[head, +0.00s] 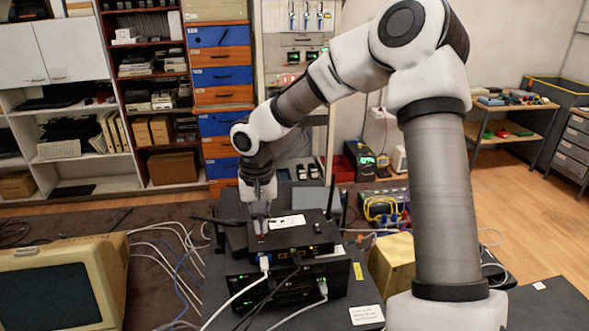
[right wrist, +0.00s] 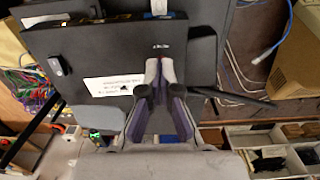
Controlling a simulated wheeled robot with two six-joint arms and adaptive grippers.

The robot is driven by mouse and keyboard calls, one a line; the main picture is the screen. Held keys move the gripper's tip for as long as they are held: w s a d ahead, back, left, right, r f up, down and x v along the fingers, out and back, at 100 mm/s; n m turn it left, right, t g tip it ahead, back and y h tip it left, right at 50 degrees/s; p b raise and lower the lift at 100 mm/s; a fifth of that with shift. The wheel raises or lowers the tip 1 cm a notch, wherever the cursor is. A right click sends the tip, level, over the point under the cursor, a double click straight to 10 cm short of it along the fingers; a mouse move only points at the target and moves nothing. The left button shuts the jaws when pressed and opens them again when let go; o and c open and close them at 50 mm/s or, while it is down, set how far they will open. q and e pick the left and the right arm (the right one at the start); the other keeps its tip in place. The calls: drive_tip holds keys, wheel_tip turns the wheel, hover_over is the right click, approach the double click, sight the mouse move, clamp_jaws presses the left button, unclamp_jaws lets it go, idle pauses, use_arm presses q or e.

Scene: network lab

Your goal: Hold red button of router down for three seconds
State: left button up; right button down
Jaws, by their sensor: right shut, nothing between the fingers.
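The black router (head: 312,236) lies flat on top of a stack of dark devices, with a white label on its upper face. It also shows in the right wrist view (right wrist: 105,50). My right gripper (head: 260,232) points down at the router's left part, with its fingers closed together and nothing between them. In the right wrist view its fingertips (right wrist: 160,70) meet over the router's edge area, beside small printed marks. A tiny reddish spot, likely the red button, shows at the fingertips in the head view; the fingers mostly hide it. I cannot tell whether they touch it. My left gripper is not in view.
White and black cables plug into the stack's front; a white cable (head: 235,298) runs toward the lower left. Antennas stand near the router. An old beige monitor (head: 62,285) is at the lower left, and a yellowish box (head: 392,265) is right of the stack.

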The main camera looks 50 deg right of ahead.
drive_tip(key=shift+w+f, duration=0.1)
drive_tip(key=shift+w, duration=0.15)
drive_tip(key=shift+s, duration=0.15)
drive_tip(key=shift+f+b, duration=0.5)
drive_tip(key=shift+f, duration=0.2)
idle(0.6)
idle(3.8)
drive_tip(key=shift+r+p, duration=2.15)
drive_tip(key=shift+r, duration=0.45)
drive_tip(key=shift+f, duration=0.1)
